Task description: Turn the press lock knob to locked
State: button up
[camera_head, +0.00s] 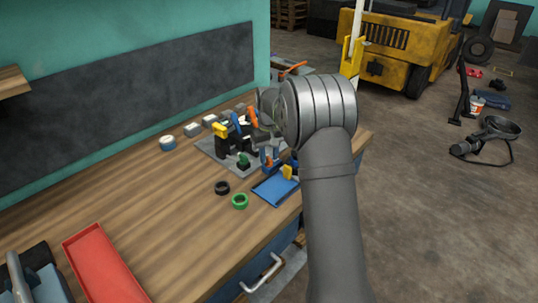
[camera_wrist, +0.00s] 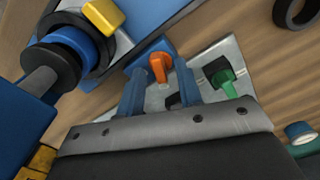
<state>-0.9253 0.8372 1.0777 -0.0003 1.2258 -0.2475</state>
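My gripper (camera_wrist: 158,80) is open, with one blue-grey finger on each side of the orange knob. I cannot tell whether they touch it. In the head view my gripper (camera_head: 270,157) points down at the plate's right end, and the green knob (camera_head: 243,161) is left of it. My wrist hides part of the plate.
A blue tray (camera_head: 275,189) with a yellow piece (camera_head: 287,172) lies at the bench's front edge. A black ring (camera_head: 222,188) and green ring (camera_head: 240,201) are close by. The bench's middle left is clear.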

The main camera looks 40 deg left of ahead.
grip_shut()
jog(key=m, duration=1.3)
dwell(0.5)
jog(key=shift+m, duration=0.3)
jog(key=shift+r, duration=0.1)
grip_release()
